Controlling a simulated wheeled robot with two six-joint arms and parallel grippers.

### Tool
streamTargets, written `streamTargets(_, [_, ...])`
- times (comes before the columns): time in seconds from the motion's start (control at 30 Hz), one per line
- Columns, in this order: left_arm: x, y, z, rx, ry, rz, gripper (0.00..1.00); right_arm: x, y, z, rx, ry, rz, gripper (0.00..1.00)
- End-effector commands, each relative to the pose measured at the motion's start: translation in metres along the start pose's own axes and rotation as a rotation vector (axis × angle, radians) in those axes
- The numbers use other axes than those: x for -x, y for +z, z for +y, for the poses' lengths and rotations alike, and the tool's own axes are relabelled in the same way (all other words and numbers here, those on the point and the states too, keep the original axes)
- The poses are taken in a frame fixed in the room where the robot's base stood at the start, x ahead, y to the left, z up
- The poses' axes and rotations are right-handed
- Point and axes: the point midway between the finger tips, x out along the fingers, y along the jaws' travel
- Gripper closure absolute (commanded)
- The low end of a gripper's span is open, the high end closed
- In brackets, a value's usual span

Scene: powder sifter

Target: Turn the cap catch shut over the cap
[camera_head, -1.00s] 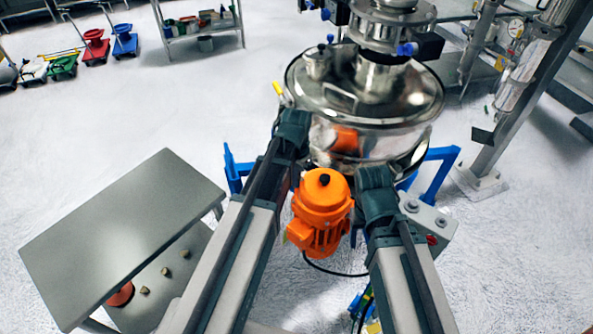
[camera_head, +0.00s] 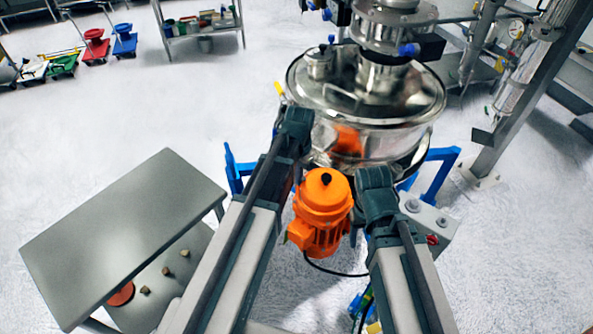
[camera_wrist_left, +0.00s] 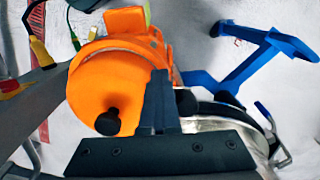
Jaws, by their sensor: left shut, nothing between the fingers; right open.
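The small steel cap (camera_head: 320,64) sits on the left of the sifter's shiny round lid (camera_head: 392,94), with small dark and blue parts above it. I cannot make out the cap catch, or whether it lies over the cap. My left gripper (camera_wrist_left: 160,98) is shut and empty in the left wrist view, in front of the orange motor (camera_wrist_left: 112,88) and the sifter's steel rim (camera_wrist_left: 215,125). In the head view its fingers are hidden behind my left arm. My right arm ends over the sifter's near side, right of the motor, and its gripper does not show.
The motor (camera_head: 322,205) stands between my arms. Blue supports (camera_head: 437,177) flank the sifter. A grey table (camera_head: 120,235) is at the left and a steel post (camera_head: 512,105) at the right. A grey switch box (camera_head: 428,215) is beside my right arm.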

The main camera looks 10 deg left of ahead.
Motion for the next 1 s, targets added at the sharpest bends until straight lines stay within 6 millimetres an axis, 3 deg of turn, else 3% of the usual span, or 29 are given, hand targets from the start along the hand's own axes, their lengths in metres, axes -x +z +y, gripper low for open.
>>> streamTargets(0.03, [-0.0002,-0.0113,0.0062,-0.009,0.014,0.021,1.0,-0.0004,0.0,-0.0001,0.0,0.0,0.0,0.38])
streamTargets(0.37, [-0.0003,-0.0165,0.0064,-0.009,0.014,0.022,1.0,-0.0005,0.0,-0.0001,0.0,0.0,0.0,0.38])
streamTargets(1.0, [-0.0003,-0.0071,0.0061,-0.009,0.014,0.021,1.0,-0.0004,0.0,-0.0001,-0.001,0.0,0.0,0.38])
